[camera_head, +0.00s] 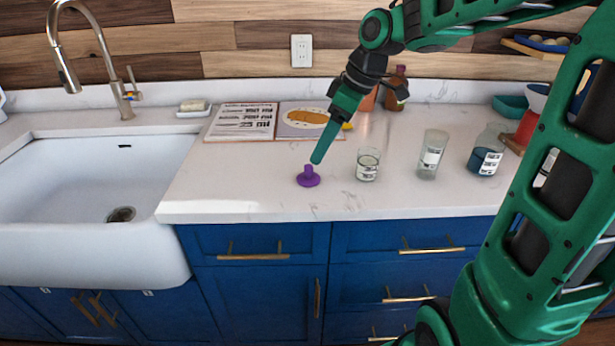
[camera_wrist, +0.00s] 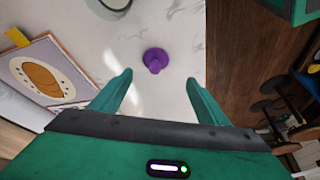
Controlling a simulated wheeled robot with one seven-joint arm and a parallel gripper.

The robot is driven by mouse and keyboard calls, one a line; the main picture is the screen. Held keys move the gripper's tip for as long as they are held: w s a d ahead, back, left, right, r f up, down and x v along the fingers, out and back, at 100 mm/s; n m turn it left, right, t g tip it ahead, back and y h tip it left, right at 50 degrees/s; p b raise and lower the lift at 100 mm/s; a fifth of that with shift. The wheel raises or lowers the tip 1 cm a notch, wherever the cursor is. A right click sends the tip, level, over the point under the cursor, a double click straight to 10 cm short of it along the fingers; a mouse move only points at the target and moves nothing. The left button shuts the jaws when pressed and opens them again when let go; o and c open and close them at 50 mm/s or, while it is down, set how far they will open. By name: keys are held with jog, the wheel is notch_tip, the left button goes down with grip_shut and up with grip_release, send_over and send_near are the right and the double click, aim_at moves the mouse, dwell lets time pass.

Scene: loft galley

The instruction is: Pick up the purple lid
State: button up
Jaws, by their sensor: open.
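The purple lid (camera_head: 308,177) lies on the white counter near its front edge, with its knob pointing up. In the wrist view the purple lid (camera_wrist: 155,59) is ahead of my fingertips, roughly centred between them. My gripper (camera_head: 318,158) is above the lid in the head view, pointing down at it. In the wrist view my gripper (camera_wrist: 158,80) has its two green fingers spread apart with nothing between them. I cannot tell from the head view whether a fingertip touches the knob.
A small glass jar (camera_head: 367,164) stands just right of the lid. A taller glass (camera_head: 432,154) and a blue-filled bottle (camera_head: 487,150) stand farther right. An open recipe book (camera_head: 241,122) lies behind. The sink (camera_head: 90,180) is left. Counter left of the lid is clear.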

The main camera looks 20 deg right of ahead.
aim_at(311, 165)
jog(key=shift+n, duration=0.8)
jog(key=shift+w+x, duration=0.2)
jog(key=shift+x, duration=1.5)
jog(key=shift+w+x, duration=0.2)
jog(key=shift+x, duration=1.5)
jog(key=shift+w+x, duration=0.2)
jog(key=shift+x, duration=1.55)
jog(key=shift+d+r, duration=0.1)
jog(key=shift+d, duration=0.05)
jog(key=c, duration=1.1)
